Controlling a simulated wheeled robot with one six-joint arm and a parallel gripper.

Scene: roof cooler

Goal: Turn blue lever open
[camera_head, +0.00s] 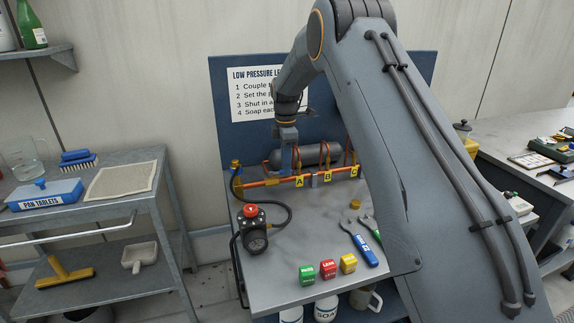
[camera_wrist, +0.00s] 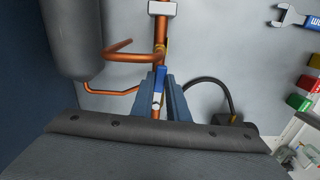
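The blue lever (camera_wrist: 160,78) shows in the wrist view on the copper pipe (camera_wrist: 161,32), with a pale metal bolt end below it. In that view it looks roughly in line with the pipe; its exact angle is unclear. My gripper (camera_wrist: 162,82) has one finger on each side of the lever, very close to it. Whether the fingers press on it cannot be told. In the head view my gripper (camera_head: 287,168) reaches down to the copper pipe line (camera_head: 270,183), left of yellow tag A (camera_head: 299,182). The lever cannot be made out clearly there.
Tags B (camera_head: 327,175) and C (camera_head: 353,170) sit further right along the pipe. A dark cylinder (camera_head: 318,153) lies behind it. A gauge with a red knob (camera_head: 252,225) stands in front. Wrenches (camera_head: 361,245) and green, red and yellow blocks (camera_head: 328,269) lie on the bench.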

